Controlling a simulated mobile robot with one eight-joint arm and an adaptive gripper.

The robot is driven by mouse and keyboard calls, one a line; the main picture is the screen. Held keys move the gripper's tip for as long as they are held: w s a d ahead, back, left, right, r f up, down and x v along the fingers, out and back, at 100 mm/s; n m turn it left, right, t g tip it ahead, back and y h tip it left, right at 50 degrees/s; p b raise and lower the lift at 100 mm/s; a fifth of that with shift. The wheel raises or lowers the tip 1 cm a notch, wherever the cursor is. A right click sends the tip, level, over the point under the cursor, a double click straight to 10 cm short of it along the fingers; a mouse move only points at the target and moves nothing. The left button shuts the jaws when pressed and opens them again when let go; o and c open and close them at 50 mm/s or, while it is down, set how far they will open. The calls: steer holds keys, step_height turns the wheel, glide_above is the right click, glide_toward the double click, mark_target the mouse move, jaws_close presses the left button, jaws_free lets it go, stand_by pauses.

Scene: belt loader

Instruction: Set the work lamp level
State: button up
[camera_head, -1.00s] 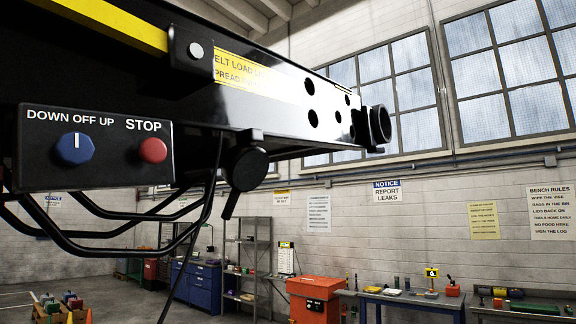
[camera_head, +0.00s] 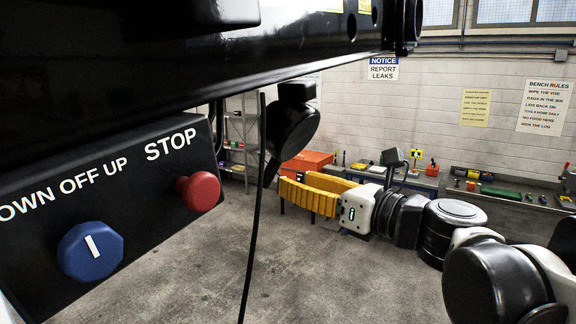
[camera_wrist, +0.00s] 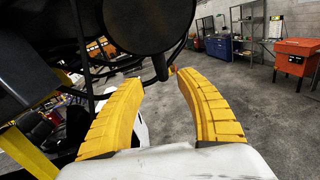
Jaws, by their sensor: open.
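The work lamp (camera_head: 292,125) appears to be the black round head hanging under the dark boom. A tapered stub or handle (camera_head: 270,172) slants down and left from it, so it looks tilted. In the wrist view the round dark head (camera_wrist: 150,22) fills the top middle, and its stub (camera_wrist: 160,66) ends between and just beyond my fingertips. My gripper (camera_head: 284,188) has yellow ribbed fingers, spread open and empty, below and close to the lamp. In the wrist view the gripper (camera_wrist: 157,82) shows a clear gap between its fingers. Contact with the stub cannot be told.
A control box (camera_head: 120,200) with a blue selector knob (camera_head: 90,250) and red stop button (camera_head: 199,190) is close at left. A black cable (camera_head: 254,220) hangs beside the lamp. An orange cabinet (camera_wrist: 297,57) and benches stand by the wall. The floor between is clear.

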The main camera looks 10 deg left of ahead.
mark_target(271, 173)
steer(key=p+x, duration=0.1)
steer(key=x, duration=0.7)
steer(key=shift+d, duration=0.15)
jaws_close()
